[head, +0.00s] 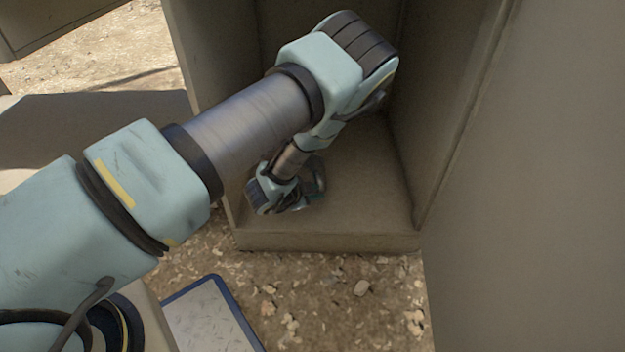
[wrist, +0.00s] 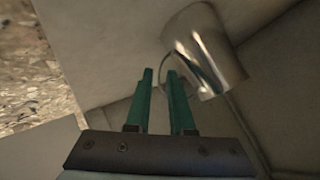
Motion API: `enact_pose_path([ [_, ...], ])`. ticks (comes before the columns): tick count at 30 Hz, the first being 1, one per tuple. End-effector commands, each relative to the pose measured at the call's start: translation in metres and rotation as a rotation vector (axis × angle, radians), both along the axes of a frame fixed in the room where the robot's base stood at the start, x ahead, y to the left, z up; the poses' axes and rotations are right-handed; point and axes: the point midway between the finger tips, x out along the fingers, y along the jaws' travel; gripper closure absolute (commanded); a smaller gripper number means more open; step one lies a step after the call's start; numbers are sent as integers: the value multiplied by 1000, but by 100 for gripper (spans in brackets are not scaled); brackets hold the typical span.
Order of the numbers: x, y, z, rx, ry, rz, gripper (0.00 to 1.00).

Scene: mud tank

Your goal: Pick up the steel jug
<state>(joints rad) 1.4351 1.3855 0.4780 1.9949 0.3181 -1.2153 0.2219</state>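The steel jug (wrist: 205,50) is a shiny metal cylinder in the upper right of the wrist view. It appears tilted there, on a pale surface. A thin curved handle shows on its left side, close to the right fingertip. My gripper (wrist: 160,73) has two teal fingers with a clear gap between them. It is open, just short of the jug, with nothing seen held between the fingers. I cannot tell whether the right finger touches the handle. In the head view my arm hides the fingertips and most or all of the jug.
In the head view my arm reaches into an open box-like compartment (head: 385,195) with a low front edge. A tall wall (head: 530,190) stands close on the right. Gravelly ground (head: 330,285) lies in front. A blue-edged pale panel (head: 208,318) is at the bottom.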

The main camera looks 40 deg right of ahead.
Motion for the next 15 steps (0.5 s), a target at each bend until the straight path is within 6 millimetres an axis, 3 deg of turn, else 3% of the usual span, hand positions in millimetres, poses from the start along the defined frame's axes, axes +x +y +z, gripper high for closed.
enact_pose_path([
  [9,7,-32,-28,-1,-1,-2,79],
  [15,9,-43,-33,-1,0,0,79],
])
